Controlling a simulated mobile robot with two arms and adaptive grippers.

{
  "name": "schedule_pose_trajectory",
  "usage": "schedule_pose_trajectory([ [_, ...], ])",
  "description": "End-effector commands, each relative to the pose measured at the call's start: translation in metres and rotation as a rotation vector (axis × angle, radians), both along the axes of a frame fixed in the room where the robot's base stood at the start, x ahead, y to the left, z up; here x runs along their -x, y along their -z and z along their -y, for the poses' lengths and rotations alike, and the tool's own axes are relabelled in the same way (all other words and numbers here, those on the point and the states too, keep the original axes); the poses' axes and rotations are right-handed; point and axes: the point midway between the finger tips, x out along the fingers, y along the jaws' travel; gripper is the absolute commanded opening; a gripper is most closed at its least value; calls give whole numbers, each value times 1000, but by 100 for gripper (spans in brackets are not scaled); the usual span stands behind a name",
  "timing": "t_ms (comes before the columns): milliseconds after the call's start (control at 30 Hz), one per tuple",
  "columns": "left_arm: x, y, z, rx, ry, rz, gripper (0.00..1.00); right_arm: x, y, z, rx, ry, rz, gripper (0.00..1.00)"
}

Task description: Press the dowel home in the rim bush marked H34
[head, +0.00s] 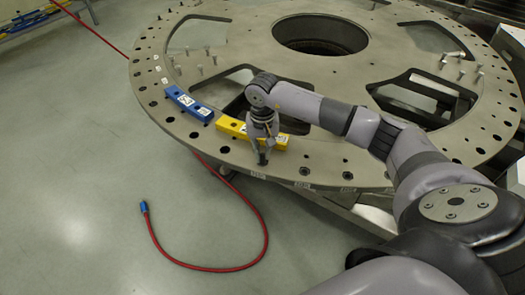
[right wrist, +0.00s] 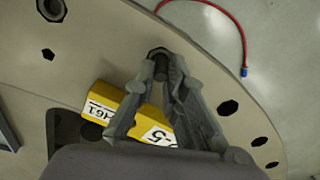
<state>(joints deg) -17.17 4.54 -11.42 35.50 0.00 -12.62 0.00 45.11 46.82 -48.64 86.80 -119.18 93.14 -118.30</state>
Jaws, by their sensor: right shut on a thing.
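The large round turret plate (head: 215,165) carries a ring of holes and bushes along its rim. My right gripper (head: 263,155) is over the near rim, pointing down, with its fingers closed on a dark dowel (right wrist: 161,68). In the right wrist view the gripper (right wrist: 161,78) has the dowel's end at a dark rim bush (right wrist: 157,52). I cannot tell how deep the dowel sits in it. Small tags lie on the rim edge below the holes, too small to read, so I cannot confirm H34. My left gripper is not in view.
A yellow curved block (head: 232,127) lies on the plate right beside the gripper; a blue one (head: 188,104) lies further left. Several bolts stand upright on the plate. A red hose (head: 266,235) with a blue end lies on the open floor.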

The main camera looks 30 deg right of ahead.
Motion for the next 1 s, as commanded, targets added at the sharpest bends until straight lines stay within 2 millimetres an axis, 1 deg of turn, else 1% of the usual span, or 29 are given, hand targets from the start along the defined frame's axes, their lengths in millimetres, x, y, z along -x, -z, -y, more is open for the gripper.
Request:
schedule_pose_trajectory([
  [1000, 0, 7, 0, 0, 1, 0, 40, 1, 9, 0, -1, -1, -3, 0],
])
